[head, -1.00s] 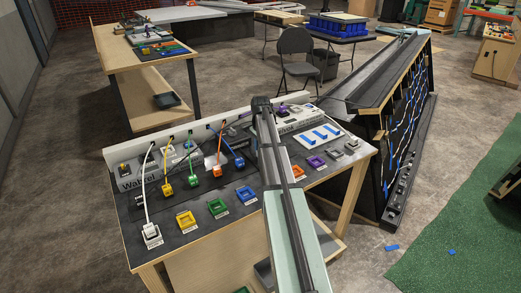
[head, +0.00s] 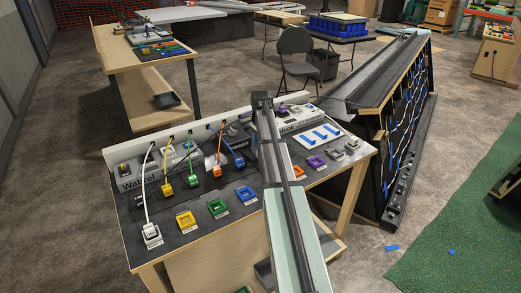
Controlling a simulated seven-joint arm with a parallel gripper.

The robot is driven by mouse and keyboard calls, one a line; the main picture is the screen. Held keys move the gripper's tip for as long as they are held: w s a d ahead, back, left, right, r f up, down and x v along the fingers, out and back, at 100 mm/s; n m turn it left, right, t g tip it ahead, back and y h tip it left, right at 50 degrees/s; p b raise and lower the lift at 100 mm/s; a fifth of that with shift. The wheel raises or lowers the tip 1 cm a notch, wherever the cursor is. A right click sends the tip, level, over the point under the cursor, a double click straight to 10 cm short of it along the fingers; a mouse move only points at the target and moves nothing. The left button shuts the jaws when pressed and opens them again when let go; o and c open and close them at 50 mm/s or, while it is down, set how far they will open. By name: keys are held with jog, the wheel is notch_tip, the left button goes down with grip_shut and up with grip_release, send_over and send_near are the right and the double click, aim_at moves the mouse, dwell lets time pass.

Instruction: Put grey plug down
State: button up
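My arm (head: 285,200) reaches from the bottom edge over the console table, and its dark far end (head: 262,100) is above the back of the console. My gripper cannot be seen; the arm appears to hide it. I cannot make out the grey plug for certain. A dark grey socket frame (head: 333,154) and a paler grey one (head: 352,145) lie at the right end of the front row. A white plug (head: 151,234) with a white cable sits at the front left of the console.
Yellow (head: 186,221), green (head: 217,208), orange (head: 299,171) and purple (head: 315,162) socket frames line the console. Corded yellow (head: 167,189), green (head: 193,180), orange (head: 217,171) and blue (head: 239,162) plugs stand behind. A white panel with blue bars (head: 320,134) lies right of my arm.

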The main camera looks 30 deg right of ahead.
notch_tip(320, 180, up, 10)
dwell(0.4)
jog(key=shift+f, duration=0.1)
